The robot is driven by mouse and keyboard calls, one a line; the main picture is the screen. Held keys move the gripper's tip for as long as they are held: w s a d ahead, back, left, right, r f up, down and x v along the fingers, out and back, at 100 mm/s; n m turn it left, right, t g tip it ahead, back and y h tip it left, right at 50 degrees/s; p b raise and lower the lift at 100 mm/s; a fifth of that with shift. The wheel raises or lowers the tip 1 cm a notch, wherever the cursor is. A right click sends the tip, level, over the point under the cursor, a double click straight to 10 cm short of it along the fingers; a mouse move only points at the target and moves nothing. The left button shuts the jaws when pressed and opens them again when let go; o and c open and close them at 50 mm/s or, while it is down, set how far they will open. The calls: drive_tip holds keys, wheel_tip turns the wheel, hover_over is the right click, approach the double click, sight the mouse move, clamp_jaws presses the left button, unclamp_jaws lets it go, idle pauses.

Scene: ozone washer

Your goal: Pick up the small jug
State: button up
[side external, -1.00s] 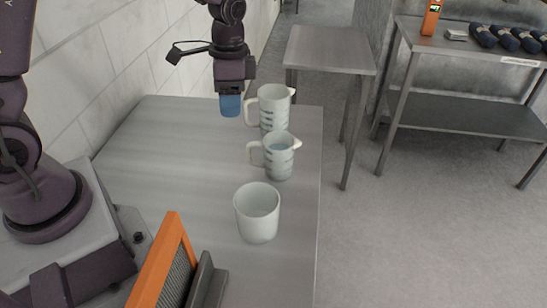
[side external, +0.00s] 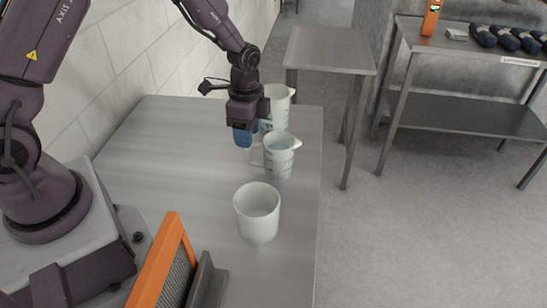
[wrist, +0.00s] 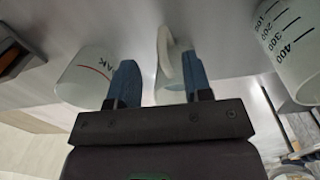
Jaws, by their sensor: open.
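The small jug (side external: 281,156) is a pale, translucent measuring jug with dark marks. It stands upright on the metal table between a larger jug and a plain cup, with its handle towards the left. My gripper (side external: 243,138) has blue fingers and is just above and left of it, near the handle. In the wrist view my gripper (wrist: 159,62) is open, and the small jug's pale handle (wrist: 167,58) shows between the fingers, nearer the right one. I cannot tell whether they touch. Part of the jug's body is hidden by the right finger.
The larger jug (side external: 278,103) stands close behind, partly hidden by my gripper. The cup (side external: 257,222) stands in front. An orange-framed panel (side external: 158,262) is at the table's near edge. The table (side external: 165,165) is clear on the left. A wall runs along the left.

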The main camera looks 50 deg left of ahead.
wheel_tip(320, 180, down, 5)
drive_tip(key=shift+w+r, duration=0.1)
drive_tip(key=shift+r, duration=0.05)
clamp_jaws()
